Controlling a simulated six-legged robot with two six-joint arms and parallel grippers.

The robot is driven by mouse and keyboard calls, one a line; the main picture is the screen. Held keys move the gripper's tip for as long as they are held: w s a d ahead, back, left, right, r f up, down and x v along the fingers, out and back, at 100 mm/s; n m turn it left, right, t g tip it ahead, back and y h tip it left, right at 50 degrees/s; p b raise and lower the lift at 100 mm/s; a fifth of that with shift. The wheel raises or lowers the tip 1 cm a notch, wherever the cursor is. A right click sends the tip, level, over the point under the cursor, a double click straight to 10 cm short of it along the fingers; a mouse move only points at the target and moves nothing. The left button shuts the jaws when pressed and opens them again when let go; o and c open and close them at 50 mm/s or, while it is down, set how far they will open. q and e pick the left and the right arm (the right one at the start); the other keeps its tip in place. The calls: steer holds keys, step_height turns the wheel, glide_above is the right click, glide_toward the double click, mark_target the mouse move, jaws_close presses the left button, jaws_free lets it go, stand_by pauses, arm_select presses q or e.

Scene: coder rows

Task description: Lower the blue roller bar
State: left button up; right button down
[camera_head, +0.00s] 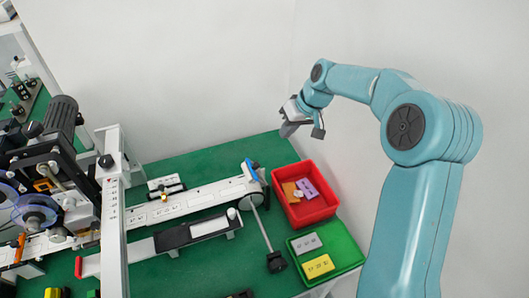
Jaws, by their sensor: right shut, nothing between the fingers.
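A short blue bar (252,168), which looks like the blue roller bar, sits at the right end of the white conveyor (195,198). It is tilted, and its finer details are too small to tell. My right gripper (288,130) hangs above and to the right of the blue bar, in front of the white wall. It is shut and empty, clearly apart from the bar. My left gripper is not in view.
A red bin (318,211) with small blocks stands right of the conveyor. A green tray (346,248) with a grey and a yellow block is below it. A thin rod on a black base (276,262) stands before the conveyor. Machinery (60,165) fills the left.

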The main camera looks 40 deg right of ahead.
steer(key=s, duration=0.1)
steer(key=b, duration=0.3)
glide_toward(259, 163)
step_height(259, 163, down, 3)
steer(key=w+d, duration=0.1)
steer(key=d, duration=0.1)
steer(key=a+f, duration=0.2)
steer(key=a, duration=0.1)
steer(key=shift+w+f, duration=0.1)
steer(key=shift+w, duration=0.3)
steer(key=shift+w+f, duration=0.1)
steer(key=shift+w, duration=0.05)
